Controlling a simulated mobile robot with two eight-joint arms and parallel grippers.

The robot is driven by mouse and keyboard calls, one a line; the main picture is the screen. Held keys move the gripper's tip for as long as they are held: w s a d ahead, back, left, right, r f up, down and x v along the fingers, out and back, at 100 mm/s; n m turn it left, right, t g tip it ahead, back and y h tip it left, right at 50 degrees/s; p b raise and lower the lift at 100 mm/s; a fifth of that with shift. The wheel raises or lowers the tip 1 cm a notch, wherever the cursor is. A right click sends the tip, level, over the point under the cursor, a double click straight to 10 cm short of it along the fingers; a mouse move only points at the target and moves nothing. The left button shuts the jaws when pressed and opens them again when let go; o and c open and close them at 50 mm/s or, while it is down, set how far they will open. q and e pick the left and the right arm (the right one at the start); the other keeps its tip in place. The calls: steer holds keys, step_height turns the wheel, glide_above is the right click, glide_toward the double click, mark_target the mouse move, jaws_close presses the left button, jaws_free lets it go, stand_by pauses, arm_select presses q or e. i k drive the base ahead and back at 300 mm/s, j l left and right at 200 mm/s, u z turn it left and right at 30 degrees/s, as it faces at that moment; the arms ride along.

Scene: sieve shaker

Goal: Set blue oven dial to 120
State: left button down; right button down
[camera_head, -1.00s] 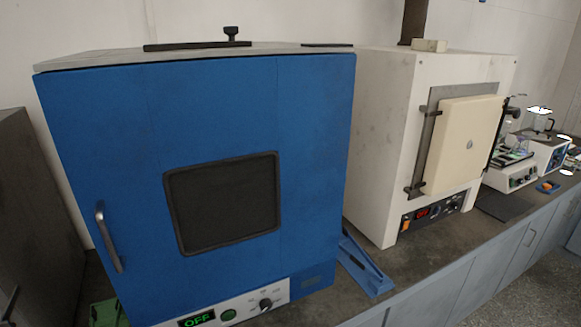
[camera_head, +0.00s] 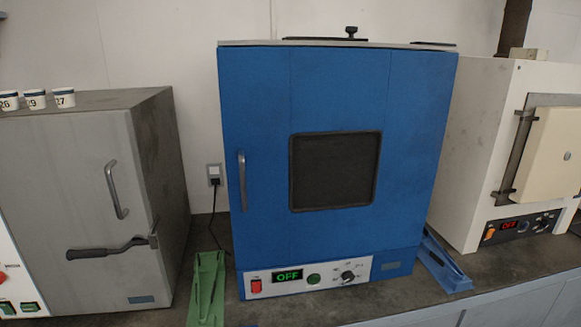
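The blue oven (camera_head: 270,120) stands upright on the bench in the middle of the head view, its door shut. Its white control panel (camera_head: 325,282) runs along the bottom front. The black dial (camera_head: 348,277) sits on the right part of the panel with small marks around it, too small to read. A green display (camera_head: 288,275) reads OFF. A red switch (camera_head: 255,286) is at the panel's left and a green button (camera_head: 313,279) is between display and dial. Neither of my grippers is in view.
A grey cabinet (camera_head: 75,180) with several small numbered cups on top stands at left. A green holder (camera_head: 207,285) and a blue holder (camera_head: 442,262) flank the oven. A cream furnace (camera_head: 470,150) stands at right. The bench strip before the oven is clear.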

mark_target(347, 276)
steer(key=j+z, duration=0.25)
steer(key=j, duration=0.4)
steer(key=j+z, duration=0.25)
steer(key=j, duration=0.4)
